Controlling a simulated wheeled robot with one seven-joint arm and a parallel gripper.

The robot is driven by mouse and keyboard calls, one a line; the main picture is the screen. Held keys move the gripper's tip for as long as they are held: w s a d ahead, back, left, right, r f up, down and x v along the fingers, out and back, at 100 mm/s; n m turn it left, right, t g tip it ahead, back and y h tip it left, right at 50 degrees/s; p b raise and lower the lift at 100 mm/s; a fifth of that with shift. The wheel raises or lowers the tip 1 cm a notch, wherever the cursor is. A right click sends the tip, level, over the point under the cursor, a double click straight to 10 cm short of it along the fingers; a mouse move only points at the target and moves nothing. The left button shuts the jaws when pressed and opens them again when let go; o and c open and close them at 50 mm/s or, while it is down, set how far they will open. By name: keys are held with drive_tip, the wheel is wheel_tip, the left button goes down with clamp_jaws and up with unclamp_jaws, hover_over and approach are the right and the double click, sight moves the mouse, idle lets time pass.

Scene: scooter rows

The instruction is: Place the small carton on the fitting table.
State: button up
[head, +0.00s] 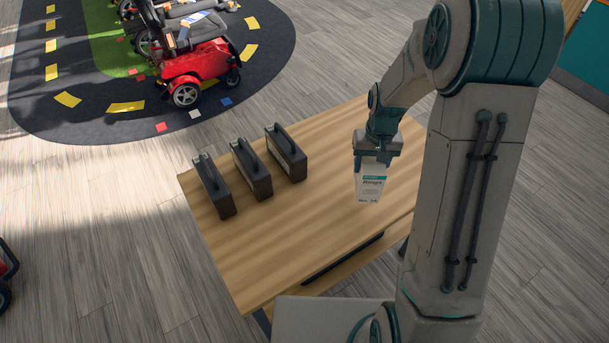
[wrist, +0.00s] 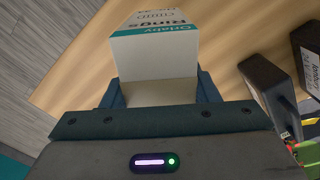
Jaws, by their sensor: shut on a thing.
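The small carton (head: 369,183) is white with a teal band and printed text. It also shows at the top of the wrist view (wrist: 157,50). My gripper (head: 372,160) is shut on the carton's upper part and holds it upright over the right part of the wooden table (head: 300,220). In the wrist view the gripper's fingers (wrist: 160,90) sit on both sides of the carton. I cannot tell whether the carton's bottom touches the tabletop or hangs just above it.
Three dark battery-like cases with handles stand on the table's left part: left (head: 213,187), middle (head: 251,169) and right (head: 287,153). The table's middle is clear. A red scooter (head: 195,72) stands on a dark floor mat behind.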

drive_tip(key=s+a+r+n+b, duration=0.1)
drive_tip(key=s+a+r+n, duration=0.2)
drive_tip(key=s, duration=0.6)
drive_tip(key=s+a+r+n+b, duration=0.15)
drive_tip(key=s+a+n, duration=0.35)
drive_tip(key=s, duration=0.5)
drive_tip(key=w+a+f+m+p, duration=0.1)
drive_tip(key=w+a+f, duration=0.3)
drive_tip(key=w+f, duration=0.6)
drive_tip(key=shift+w+f, duration=0.4)
drive_tip(key=shift+w, duration=0.15)
drive_tip(key=shift+f, duration=0.2)
drive_tip(key=o, duration=1.1)
